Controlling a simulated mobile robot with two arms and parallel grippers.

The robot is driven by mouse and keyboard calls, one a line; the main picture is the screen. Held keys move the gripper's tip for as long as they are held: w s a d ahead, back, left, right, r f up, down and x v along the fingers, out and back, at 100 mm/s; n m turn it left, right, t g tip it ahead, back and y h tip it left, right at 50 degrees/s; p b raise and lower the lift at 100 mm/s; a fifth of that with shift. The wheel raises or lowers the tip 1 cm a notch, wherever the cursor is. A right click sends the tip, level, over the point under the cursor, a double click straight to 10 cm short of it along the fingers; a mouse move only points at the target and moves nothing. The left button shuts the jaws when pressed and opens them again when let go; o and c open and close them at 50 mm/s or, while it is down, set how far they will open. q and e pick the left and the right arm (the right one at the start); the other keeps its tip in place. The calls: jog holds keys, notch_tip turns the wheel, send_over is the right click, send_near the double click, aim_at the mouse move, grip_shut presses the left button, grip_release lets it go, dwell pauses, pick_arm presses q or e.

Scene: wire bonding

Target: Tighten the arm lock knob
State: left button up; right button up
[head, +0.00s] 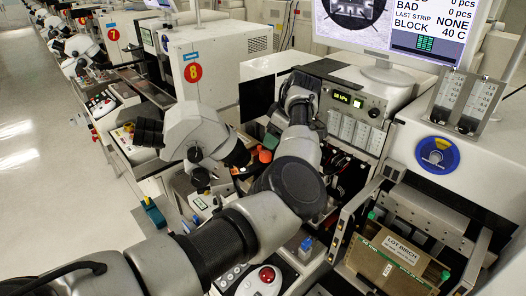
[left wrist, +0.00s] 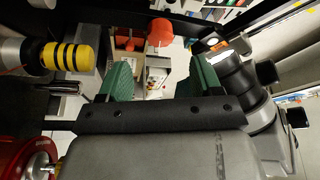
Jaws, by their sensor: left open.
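An orange-red knob (left wrist: 160,32), which looks to be the arm lock knob, shows in the left wrist view just beyond the fingertips. It also shows in the head view (head: 265,156), beside the microscope. My left gripper (left wrist: 157,62) is open, with its green finger pads spread to either side of the line to the knob. Nothing is between the pads, and they do not appear to touch the knob. In the head view my left arm hides most of the gripper (head: 270,143). My right gripper is not in view.
A white microscope (head: 195,130) stands close left of my gripper. A yellow-and-black striped part (left wrist: 58,57) is close by in the wrist view. A lot-brick magazine (head: 395,262) and a blue round knob (head: 437,155) are at right. A monitor (head: 400,30) stands behind.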

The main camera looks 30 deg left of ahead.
aim_at(266, 153)
pick_arm(q)
jog(key=p+x, duration=0.1)
jog(key=x, duration=0.5)
jog(key=shift+a+p, duration=0.15)
jog(key=shift+p, duration=0.2)
jog(key=shift+x, duration=0.8)
jog(key=shift+c, duration=0.4)
jog(key=c, duration=0.9)
jog(key=shift+o, duration=0.2)
jog(key=shift+s+r+m+t+p, duration=0.15)
jog(key=shift+m+t+p, duration=0.25)
jog(key=shift+m+p, duration=0.8)
jog(key=m+t+p, duration=0.1)
jog(key=m+p, duration=0.2)
jog(key=shift+p, duration=0.4)
jog(key=shift+m+t+h+p, duration=0.45)
jog(key=shift+m+p, duration=0.25)
jog(key=shift+m, duration=0.3)
jog(key=shift+m+t, duration=0.25)
jog(key=shift+m, duration=0.55)
